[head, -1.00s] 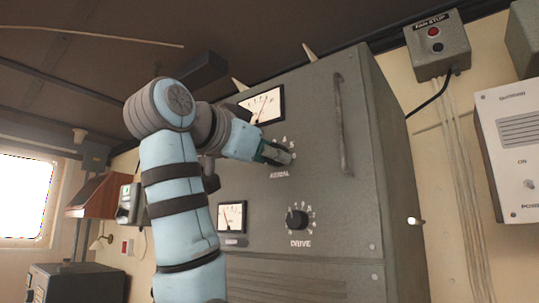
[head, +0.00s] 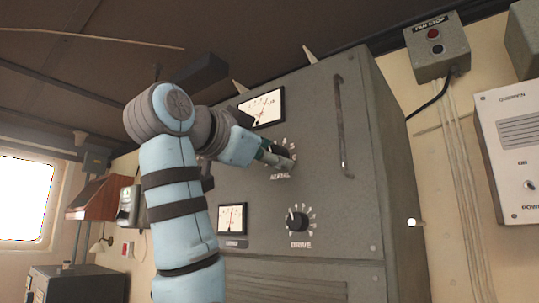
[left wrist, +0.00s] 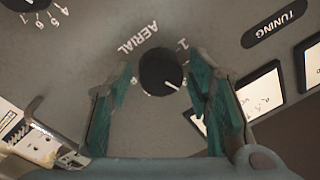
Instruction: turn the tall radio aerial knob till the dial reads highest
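The AERIAL knob (head: 284,162) is on the tall grey radio cabinet (head: 330,215), below its upper dial (head: 262,108). The dial's thin needle is visible, but its exact reading is too small to tell. My left gripper (head: 270,152) is at the knob and partly covers it. In the left wrist view the black knob (left wrist: 160,72) lies between the two green fingers of my left gripper (left wrist: 160,68), with a gap on each side. The knob's white mark points to the lower right. The dial (left wrist: 260,92) is partly hidden by a finger there. My right gripper is not in view.
The DRIVE knob (head: 297,219) and a lower dial (head: 231,218) are below on the same panel. A vertical handle (head: 342,125) stands out to the right. A FAN STOP box (head: 436,45) and a white wall unit (head: 512,150) are further right.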

